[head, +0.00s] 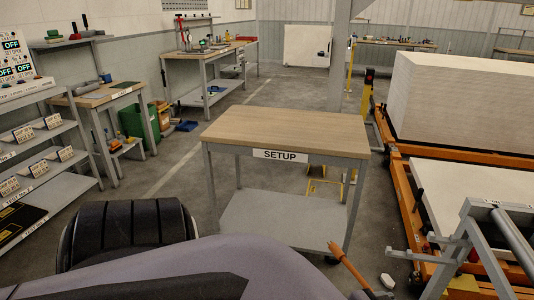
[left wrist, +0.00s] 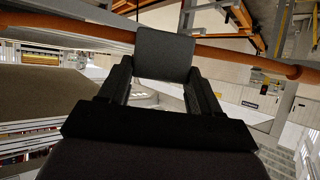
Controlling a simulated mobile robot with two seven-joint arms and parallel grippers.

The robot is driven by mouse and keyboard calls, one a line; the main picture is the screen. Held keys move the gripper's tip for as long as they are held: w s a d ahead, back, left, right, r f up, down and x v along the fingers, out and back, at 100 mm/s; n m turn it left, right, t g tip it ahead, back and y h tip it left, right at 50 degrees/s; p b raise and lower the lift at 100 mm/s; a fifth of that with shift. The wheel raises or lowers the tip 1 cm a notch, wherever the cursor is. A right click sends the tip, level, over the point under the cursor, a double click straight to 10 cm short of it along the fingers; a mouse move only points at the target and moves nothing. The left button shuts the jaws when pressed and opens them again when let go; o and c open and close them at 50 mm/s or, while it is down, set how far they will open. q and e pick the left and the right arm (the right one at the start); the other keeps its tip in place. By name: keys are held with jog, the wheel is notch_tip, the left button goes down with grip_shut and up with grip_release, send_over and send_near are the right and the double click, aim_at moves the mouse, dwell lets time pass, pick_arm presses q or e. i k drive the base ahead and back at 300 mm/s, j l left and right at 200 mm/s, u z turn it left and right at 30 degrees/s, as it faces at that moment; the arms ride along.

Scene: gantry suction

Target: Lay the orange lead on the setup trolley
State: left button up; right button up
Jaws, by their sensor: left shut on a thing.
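The setup trolley (head: 285,125) stands ahead in the head view, with a bare wooden top, a "SETUP" label and a lower grey shelf. The orange lead (head: 348,262) shows in the head view as a short slanting length near the bottom, in front of the trolley's right side. In the left wrist view the orange lead (left wrist: 250,62) runs across the picture beyond a dark square block. My left gripper (left wrist: 161,72) is shut on the lead at that block. In the head view my arm hides most of the hold. My right gripper is not in view.
An orange-framed rig with large pale slabs (head: 463,105) stands close on the trolley's right. A grey shelf rack (head: 50,135) and a small bench (head: 105,97) are at the left. Open floor lies left of the trolley. A small white object (head: 387,281) lies at lower right.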

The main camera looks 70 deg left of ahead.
aim_at(289, 125)
jog(key=i+j+u, duration=0.15)
jog(key=u, duration=0.2)
jog(key=i+j+u, duration=0.15)
jog(key=j+u, duration=0.15)
jog(key=i+j+u, duration=0.4)
jog(key=i+j, duration=0.15)
jog(key=i+j+u, duration=0.1)
jog(key=i+j, duration=0.15)
jog(key=i, duration=0.15)
jog(key=i+j+u, duration=0.1)
jog(key=i, duration=0.25)
